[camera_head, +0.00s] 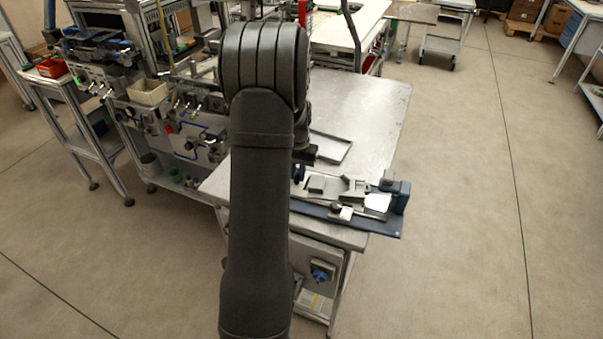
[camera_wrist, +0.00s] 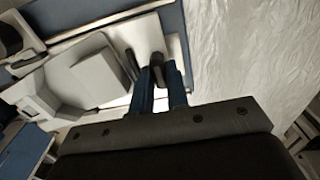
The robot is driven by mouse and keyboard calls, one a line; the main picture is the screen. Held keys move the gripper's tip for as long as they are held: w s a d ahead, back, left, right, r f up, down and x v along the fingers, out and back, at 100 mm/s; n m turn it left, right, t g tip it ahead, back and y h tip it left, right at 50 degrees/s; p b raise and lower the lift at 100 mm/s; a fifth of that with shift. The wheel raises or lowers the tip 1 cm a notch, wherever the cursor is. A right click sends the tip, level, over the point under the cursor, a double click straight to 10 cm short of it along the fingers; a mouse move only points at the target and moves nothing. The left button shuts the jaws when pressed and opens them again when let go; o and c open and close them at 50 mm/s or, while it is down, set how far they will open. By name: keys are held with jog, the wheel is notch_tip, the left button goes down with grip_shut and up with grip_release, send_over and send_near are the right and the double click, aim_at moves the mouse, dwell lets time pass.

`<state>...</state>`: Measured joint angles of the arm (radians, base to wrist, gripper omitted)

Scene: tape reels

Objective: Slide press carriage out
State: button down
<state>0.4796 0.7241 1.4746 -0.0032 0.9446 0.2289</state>
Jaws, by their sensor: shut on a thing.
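The press fixture lies along the front edge of the metal table, with a dark blue base (camera_head: 385,226) and an upright blue block (camera_head: 398,196) at its right end. The press carriage (camera_head: 352,187) appears as grey blocks on the fixture; I cannot tell its exact outline. In the wrist view a light grey, block-shaped part (camera_wrist: 92,75) lies left of my fingers. My gripper (camera_wrist: 161,78) has its two blue fingers closed around a dark upright handle (camera_wrist: 157,60) beside that part. In the head view my arm hides most of the gripper.
A shallow grey tray (camera_head: 330,147) lies behind the fixture on the metal table (camera_head: 365,105). The table's back right is bare. A crowded workbench with a beige bin (camera_head: 148,92) stands to the left. Open floor lies right of the table.

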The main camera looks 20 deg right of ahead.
jog(key=c, duration=1.4)
grip_release()
jog(key=shift+w+a, duration=0.2)
jog(key=shift+d, duration=0.1)
notch_tip(320, 180, up, 18)
jog(key=shift+f, duration=0.25)
jog(key=shift+r, duration=0.15)
notch_tip(320, 180, up, 8)
jog(key=shift+s, duration=0.15)
jog(key=s+a+r, duration=0.2)
jog(key=s+a, duration=0.2)
jog(key=s, duration=0.4)
jog(key=s+a+r, duration=0.2)
jog(key=s+a, duration=0.2)
jog(key=s, duration=0.4)
jog(key=shift+r, duration=0.35)
dwell(1.5)
